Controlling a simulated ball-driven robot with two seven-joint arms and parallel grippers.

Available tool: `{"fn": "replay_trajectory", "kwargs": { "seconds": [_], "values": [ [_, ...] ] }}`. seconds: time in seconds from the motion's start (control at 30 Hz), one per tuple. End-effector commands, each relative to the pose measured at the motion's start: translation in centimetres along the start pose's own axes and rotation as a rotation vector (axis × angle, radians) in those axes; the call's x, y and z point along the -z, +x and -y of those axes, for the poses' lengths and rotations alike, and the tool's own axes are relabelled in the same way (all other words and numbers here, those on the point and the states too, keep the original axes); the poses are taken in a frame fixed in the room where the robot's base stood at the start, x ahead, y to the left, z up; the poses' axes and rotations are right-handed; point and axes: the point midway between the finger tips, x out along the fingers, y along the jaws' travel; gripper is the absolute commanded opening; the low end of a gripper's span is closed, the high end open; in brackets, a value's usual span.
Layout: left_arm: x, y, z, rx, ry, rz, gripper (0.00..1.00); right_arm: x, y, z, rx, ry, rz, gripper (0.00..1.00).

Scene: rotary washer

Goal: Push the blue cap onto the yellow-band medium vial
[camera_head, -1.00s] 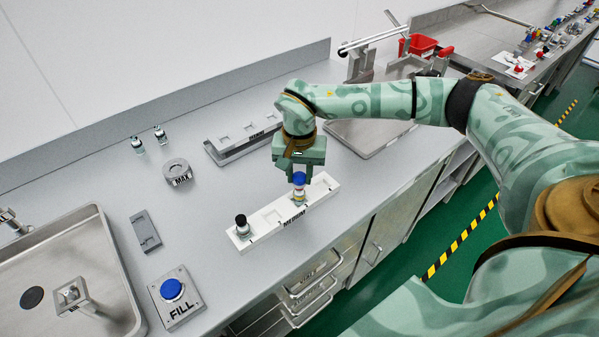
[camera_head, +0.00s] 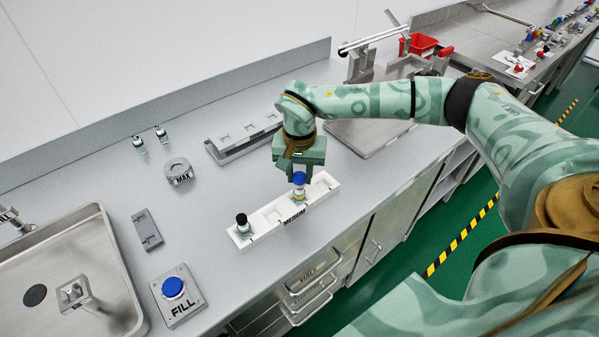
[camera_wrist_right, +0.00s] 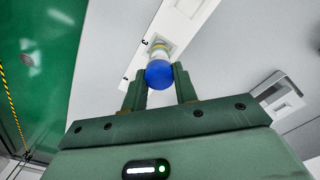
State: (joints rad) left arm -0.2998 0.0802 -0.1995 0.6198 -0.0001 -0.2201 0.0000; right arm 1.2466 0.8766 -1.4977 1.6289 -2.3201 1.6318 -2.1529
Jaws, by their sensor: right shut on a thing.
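The blue cap (camera_head: 299,178) sits at the top of the yellow-band vial (camera_head: 299,193), which stands in a slot of the white MEDIUM rack (camera_head: 270,216). I cannot tell how far down the cap sits. My right gripper (camera_head: 299,177) comes down from above and is shut on the blue cap. In the right wrist view the blue cap (camera_wrist_right: 159,74) is between the two fingertips, with the yellow band (camera_wrist_right: 160,46) of the vial beyond it. A black-capped vial (camera_head: 242,224) stands at the rack's left end. My left gripper is not in view.
A grey rack (camera_head: 240,140) lies behind. A round MAX fixture (camera_head: 178,170) and two small vials (camera_head: 150,139) stand at the back left. The FILL button (camera_head: 173,288) and sink (camera_head: 60,255) are at the left. Counter around the white rack is clear.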

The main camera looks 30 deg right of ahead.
Motion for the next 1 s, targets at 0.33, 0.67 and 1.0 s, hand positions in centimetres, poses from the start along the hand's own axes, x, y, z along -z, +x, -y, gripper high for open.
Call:
{"fn": "replay_trajectory", "kwargs": {
  "seconds": [0.33,0.67,1.0],
  "values": [
    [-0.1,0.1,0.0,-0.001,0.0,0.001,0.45,0.0,0.4,0.0,0.0,0.0,0.0,0.08],
    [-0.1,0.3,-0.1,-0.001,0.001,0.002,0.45,0.0,0.8,0.0,0.0,0.0,0.0,0.08],
    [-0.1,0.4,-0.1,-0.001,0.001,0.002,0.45,0.0,1.2,0.0,0.0,0.0,0.0,0.08]
  ]
}}
